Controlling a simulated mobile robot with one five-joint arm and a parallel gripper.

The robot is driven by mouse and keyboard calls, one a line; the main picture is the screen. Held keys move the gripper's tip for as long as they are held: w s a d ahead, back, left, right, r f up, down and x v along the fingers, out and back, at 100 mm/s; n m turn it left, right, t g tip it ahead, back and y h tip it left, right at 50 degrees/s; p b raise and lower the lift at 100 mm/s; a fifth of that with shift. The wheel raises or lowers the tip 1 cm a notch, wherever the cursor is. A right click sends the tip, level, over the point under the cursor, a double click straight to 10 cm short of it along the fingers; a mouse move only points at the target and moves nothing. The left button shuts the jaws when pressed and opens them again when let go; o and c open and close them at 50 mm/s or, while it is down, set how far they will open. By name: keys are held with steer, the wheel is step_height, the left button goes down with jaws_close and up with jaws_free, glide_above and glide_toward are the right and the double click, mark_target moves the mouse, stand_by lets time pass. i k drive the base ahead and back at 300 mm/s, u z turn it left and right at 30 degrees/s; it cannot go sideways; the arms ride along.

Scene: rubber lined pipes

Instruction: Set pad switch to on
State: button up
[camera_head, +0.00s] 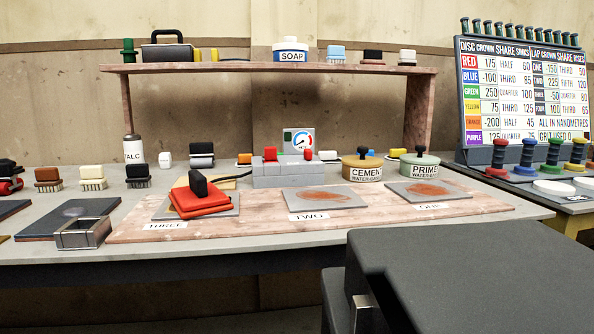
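No part is labelled as the pad switch, and its setting cannot be read. A red pad (203,204) with a black block-shaped handle (198,186) lies on the grey plate above the label THREE. A dark cord (233,177) runs from near the pad to a grey block unit (287,175). Red and white pieces sit on top of this unit, including a red one (270,153). A round gauge (303,141) on a panel with a small green part stands behind it. My gripper is not in view; dark parts of my own body fill the lower right.
Plates TWO (325,198) and ONE (438,190) lie on the pinkish board. Tins labelled CEMENT (362,173) and PRIME (419,172) stand behind. Several brushes, a TALC bottle (132,149) and a metal frame (82,233) are at left. A shelf (270,69) spans the back.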

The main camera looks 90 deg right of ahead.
mark_target(307, 153)
steer(key=k, duration=1.5)
steer(key=u, duration=1.45)
steer(key=i, duration=1.35)
steer(key=z, duration=4.15)
steer(key=i, duration=0.95)
steer(key=z, duration=0.15)
